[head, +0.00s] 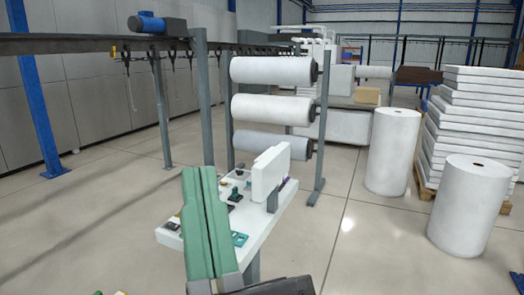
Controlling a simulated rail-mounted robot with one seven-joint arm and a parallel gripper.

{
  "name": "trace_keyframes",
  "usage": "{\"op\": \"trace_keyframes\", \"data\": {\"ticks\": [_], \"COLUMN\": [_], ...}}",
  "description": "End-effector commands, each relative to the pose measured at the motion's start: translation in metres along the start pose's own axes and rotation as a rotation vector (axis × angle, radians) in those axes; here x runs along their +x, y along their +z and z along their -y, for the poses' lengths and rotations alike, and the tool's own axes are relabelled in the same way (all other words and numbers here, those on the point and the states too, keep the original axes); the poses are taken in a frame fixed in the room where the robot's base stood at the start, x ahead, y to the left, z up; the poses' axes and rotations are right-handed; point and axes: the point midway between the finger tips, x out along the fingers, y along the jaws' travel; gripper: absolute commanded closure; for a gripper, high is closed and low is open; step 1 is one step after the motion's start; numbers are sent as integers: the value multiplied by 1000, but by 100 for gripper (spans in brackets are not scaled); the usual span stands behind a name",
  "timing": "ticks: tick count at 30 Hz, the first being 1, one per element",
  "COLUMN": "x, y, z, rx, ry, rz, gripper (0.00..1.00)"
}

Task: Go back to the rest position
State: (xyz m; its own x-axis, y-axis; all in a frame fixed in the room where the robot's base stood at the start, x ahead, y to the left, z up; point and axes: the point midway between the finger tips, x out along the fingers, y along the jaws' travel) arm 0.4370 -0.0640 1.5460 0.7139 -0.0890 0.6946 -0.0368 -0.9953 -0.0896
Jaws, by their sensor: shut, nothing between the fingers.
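My gripper (200,172) shows at the lower middle of the head view. Its two long green fingers lie side by side, shut, with nothing seen between them. They point up and away, in front of a small white worktable (262,219), and hide part of its top. I cannot tell how high the fingers are above the table or whether they touch it.
A white upright panel (268,172) and several small parts are on the worktable. Behind it stands a rack with three white rolls (272,108). An overhead rail with hooks (125,58) runs at left. White rolls (392,150) stand at right. Floor between is clear.

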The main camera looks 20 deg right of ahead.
Motion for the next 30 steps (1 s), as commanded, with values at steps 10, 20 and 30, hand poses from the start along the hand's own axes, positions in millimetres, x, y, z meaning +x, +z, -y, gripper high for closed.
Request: {"op": "trace_keyframes", "data": {"ticks": [10, 20, 30], "x": [86, 153, 152], "y": [-88, -156, -154], "z": [78, 88, 87], "rx": [-35, -25, -24], "ry": [-91, -93, -93], "rz": [170, 172, 172], "gripper": [100, 100, 100]}}
